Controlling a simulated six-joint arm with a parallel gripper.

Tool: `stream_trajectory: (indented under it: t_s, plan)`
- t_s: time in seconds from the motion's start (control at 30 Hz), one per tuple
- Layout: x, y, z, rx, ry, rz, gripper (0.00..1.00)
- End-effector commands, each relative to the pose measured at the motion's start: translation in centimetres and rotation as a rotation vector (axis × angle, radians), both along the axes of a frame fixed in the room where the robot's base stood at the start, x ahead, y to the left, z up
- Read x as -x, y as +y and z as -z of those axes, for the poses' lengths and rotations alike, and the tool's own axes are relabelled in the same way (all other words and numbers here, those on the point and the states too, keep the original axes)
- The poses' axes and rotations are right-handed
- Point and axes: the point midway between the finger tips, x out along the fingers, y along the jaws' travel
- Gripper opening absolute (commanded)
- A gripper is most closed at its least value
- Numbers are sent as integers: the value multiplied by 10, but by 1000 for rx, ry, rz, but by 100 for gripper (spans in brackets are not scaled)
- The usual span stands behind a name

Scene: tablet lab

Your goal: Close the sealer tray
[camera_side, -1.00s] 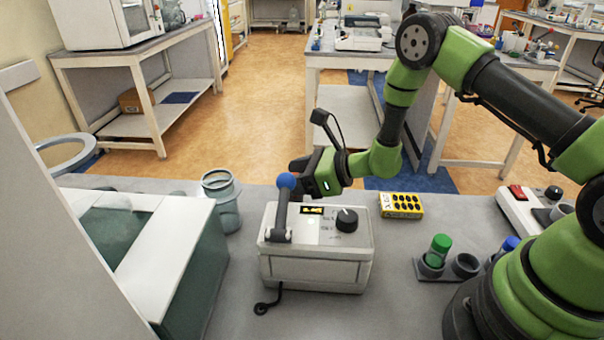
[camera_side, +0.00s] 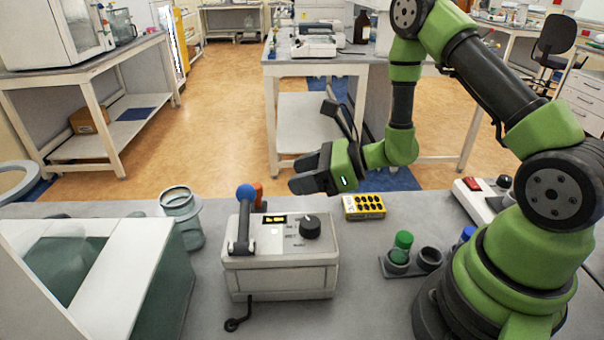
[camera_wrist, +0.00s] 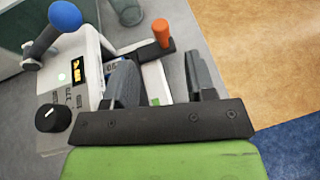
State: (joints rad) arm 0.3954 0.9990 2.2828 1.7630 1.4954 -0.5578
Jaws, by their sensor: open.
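The sealer (camera_side: 280,271) is a white box with a dial, a small lit display and a dark lever (camera_side: 244,230) topped by a blue ball. The lever stands upright in the side view. An orange handle (camera_side: 258,195) shows just behind the lever; in the wrist view the orange handle (camera_wrist: 161,32) stands on a dark bar at the end of the tray (camera_wrist: 155,80), which sticks out from the sealer's side. My gripper (camera_side: 297,175) is open and empty, behind and above the sealer. In the wrist view its fingers (camera_wrist: 160,68) are apart, with the tray showing between them.
A yellow rack (camera_side: 363,207) lies right of the sealer. A holder with a green-capped tube (camera_side: 401,248) stands farther right. A glass jar (camera_side: 182,218) stands to the left, near a white-topped bin (camera_side: 150,270). A cable lies in front of the sealer.

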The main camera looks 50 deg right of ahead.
Motion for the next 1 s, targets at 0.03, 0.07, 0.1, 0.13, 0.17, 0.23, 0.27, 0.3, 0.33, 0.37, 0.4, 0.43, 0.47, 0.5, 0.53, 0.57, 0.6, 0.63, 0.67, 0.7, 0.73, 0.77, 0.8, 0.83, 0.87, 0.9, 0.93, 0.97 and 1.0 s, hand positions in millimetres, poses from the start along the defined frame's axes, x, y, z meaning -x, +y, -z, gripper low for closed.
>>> stream_trajectory:
  t_s: [0.03, 0.07, 0.1, 0.13, 0.17, 0.23, 0.27, 0.3, 0.33, 0.37, 0.4, 0.43, 0.47, 0.5, 0.53, 0.57, 0.6, 0.63, 0.67, 0.7, 0.73, 0.77, 0.8, 0.83, 0.87, 0.9, 0.93, 0.97, 1.0]
  plan:
    - [0, 0, -2, 0, -1, 0, 51]
    - [-1, 0, -4, 2, -3, 0, 51]
    - [-1, 0, -9, 2, -5, -1, 51]
    - [-1, 0, -14, 4, -6, 0, 51]
    - [-1, 0, -20, 5, -8, -1, 51]
    - [-1, 0, -36, 5, -9, -1, 51]
    - [-1, 0, -43, 5, -10, -1, 51]
    - [-1, 0, -53, 6, -11, 0, 51]
    - [-1, 0, -59, 6, -10, -1, 51]
    - [-1, 0, -65, 5, -10, -1, 51]
    - [-1, 0, -73, 6, -10, 0, 51]
    - [-1, 0, -80, 6, -10, 1, 51]
    - [-1, 0, -84, 5, -9, -1, 51]
    - [-1, 0, -91, 5, -9, -2, 51]
    - [-1, 0, -97, 4, -9, 0, 51]
    - [-1, 0, -102, 5, -8, 1, 51]
    - [-1, 0, -109, 5, -9, -1, 51]
    - [-1, 0, -114, 5, -9, -2, 51]
    - [-1, 0, -119, 5, -8, -2, 51]
    - [0, 0, -125, 6, -9, 0, 51]
    - [-3, 4, -126, 8, -14, -34, 51]
    - [-6, 9, -126, 11, -22, -72, 51]
    - [-8, 15, -127, 14, -32, -122, 51]
    - [-10, 19, -129, 20, -41, -158, 51]
    - [-12, 23, -130, 26, -50, -196, 51]
    - [-13, 29, -131, 33, -58, -245, 51]
    - [-14, 34, -132, 40, -65, -285, 51]
    - [-15, 38, -133, 49, -71, -325, 51]
    - [-17, 44, -134, 59, -79, -379, 51]
